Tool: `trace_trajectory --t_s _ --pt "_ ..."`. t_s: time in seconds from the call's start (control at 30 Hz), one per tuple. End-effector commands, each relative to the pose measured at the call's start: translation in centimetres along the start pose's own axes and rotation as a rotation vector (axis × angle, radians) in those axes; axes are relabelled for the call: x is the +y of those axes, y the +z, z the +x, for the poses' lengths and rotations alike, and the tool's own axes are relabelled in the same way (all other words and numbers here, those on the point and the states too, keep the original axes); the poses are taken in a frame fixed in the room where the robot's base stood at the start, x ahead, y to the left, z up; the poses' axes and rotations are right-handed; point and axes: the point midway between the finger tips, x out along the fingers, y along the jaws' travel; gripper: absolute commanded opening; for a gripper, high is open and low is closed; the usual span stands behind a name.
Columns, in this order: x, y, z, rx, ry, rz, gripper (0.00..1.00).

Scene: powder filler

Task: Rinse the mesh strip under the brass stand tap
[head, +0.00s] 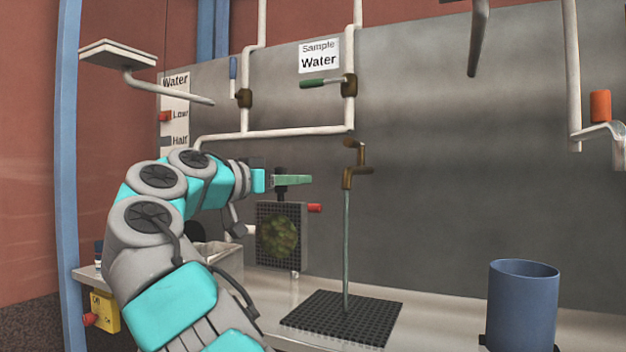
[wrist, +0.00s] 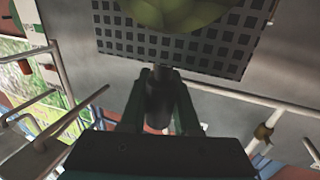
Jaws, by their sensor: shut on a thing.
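My gripper (head: 282,181) is shut on the dark stem at the top of the mesh strip (head: 263,221). The mesh strip is a dark perforated plate with a yellow-green patch on its face; it hangs upright below the gripper. In the wrist view the mesh strip (wrist: 118,38) is at the top, with its stem between the fingers of my gripper (wrist: 160,78). The brass stand tap (head: 356,170) is to the right of the strip. A thin stream of water (head: 347,245) falls from it, apart from the strip.
The stream lands on a black grid mat (head: 374,328) on the pale bench (head: 440,310). A blue cylinder (head: 522,305) stands at the right. White pipes (head: 280,132) with valves run along the grey back panel (head: 450,170). A yellow switch box (head: 104,311) is at lower left.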

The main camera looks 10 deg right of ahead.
Motion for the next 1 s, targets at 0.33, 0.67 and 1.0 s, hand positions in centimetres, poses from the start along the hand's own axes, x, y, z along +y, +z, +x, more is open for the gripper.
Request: trace_trajectory --t_s 0.33,0.67,1.0 --pt "0.1 0.2 1.1 0.001 0.0 0.001 0.0" --pt "0.2 0.8 3.9 0.0 0.001 0.002 0.0" --pt "0.2 1.3 6.9 0.002 0.0 0.001 0.0"
